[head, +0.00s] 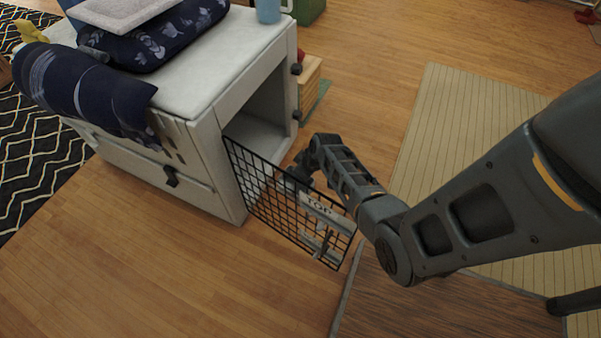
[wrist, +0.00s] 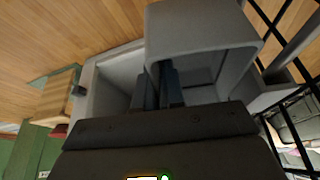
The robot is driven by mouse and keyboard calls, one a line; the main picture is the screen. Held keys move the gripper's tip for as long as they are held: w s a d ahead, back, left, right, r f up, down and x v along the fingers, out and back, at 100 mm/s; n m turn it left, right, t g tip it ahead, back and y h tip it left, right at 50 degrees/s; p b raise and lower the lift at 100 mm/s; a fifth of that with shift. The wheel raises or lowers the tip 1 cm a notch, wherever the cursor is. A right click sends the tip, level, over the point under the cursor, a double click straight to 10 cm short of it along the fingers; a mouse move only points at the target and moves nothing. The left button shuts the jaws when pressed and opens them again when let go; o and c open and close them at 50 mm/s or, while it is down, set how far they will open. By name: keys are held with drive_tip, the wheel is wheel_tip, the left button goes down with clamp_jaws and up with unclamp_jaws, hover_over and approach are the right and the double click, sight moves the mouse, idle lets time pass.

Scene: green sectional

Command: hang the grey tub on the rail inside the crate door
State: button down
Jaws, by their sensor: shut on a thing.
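My gripper (head: 300,176) is on the inner side of the open wire crate door (head: 268,200). In the wrist view its two fingers (wrist: 160,88) are shut on the wall of the grey tub (wrist: 200,25), which fills the top middle of that view. In the head view I cannot clearly pick out the tub behind the mesh and gripper. The door, also at the right of the wrist view (wrist: 272,22), is close beside the tub. A grey bar (wrist: 298,42) by the mesh may be the rail; I cannot tell whether the tub touches it.
The white crate (head: 215,140) stands open behind the door, with cushions (head: 165,38) and a blue cup (head: 268,10) on top. A wooden box (head: 310,85) stands beyond it. A dark wood surface (head: 430,305) lies below my arm. The floor left of the door is clear.

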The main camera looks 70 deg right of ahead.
idle(0.4)
drive_tip(key=c, duration=1.2)
unclamp_jaws()
drive_tip(key=shift+o, duration=0.2)
drive_tip(key=shift+r, duration=0.1)
drive_tip(key=p+v, duration=0.2)
drive_tip(key=v, duration=0.5)
drive_tip(key=shift+s+r+p, duration=0.2)
drive_tip(key=shift+r+p, duration=0.05)
drive_tip(key=shift+p, duration=0.05)
